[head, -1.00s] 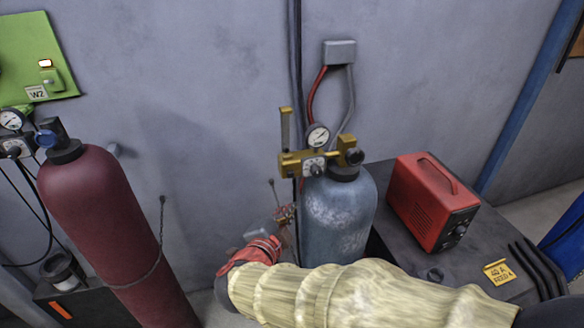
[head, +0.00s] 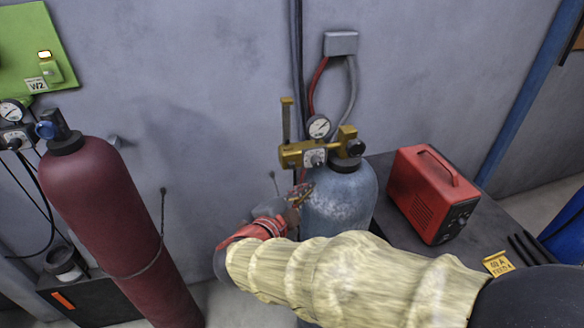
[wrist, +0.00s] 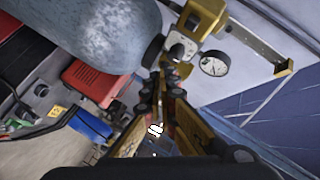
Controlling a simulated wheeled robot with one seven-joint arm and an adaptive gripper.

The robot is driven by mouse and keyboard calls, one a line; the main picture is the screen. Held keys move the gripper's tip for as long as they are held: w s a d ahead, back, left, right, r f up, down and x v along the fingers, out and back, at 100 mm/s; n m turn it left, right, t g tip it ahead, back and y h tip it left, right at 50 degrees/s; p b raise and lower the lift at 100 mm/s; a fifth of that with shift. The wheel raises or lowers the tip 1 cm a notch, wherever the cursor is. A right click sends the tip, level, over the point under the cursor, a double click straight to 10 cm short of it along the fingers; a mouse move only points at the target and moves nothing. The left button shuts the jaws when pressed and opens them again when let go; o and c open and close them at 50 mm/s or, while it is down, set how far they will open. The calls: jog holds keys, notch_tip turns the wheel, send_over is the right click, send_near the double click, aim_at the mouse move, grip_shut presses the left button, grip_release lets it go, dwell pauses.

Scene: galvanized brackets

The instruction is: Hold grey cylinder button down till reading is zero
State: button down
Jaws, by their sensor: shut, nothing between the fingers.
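The grey cylinder (head: 340,208) stands against the wall, with a brass regulator (head: 330,146) on top. My gripper (head: 303,190) is shut and empty, just below the regulator at the cylinder's left shoulder.
A maroon cylinder (head: 110,215) with its own gauge (head: 12,111) stands at left, below a green panel (head: 35,45). A red machine (head: 432,193) sits on a dark bench at right. Cables run up the wall to a grey box (head: 341,43).

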jog(key=w+a, duration=0.1)
jog(key=w, duration=0.5)
jog(key=shift+a, duration=0.35)
jog(key=shift+w, duration=0.15)
dwell(1.1)
jog(key=shift+w+a, duration=0.15)
jog(key=shift+w, duration=0.15)
jog(key=shift+w+a, duration=0.1)
jog(key=shift+w, duration=0.35)
dwell(2.0)
jog(key=shift+s, duration=0.1)
jog(key=shift+s+d, duration=0.25)
jog(key=shift+s, duration=0.55)
jog(key=s, duration=0.2)
jog(key=s+d, duration=0.1)
jog(key=s, duration=0.1)
jog(key=shift+s+d, duration=0.2)
jog(key=shift+s, duration=0.2)
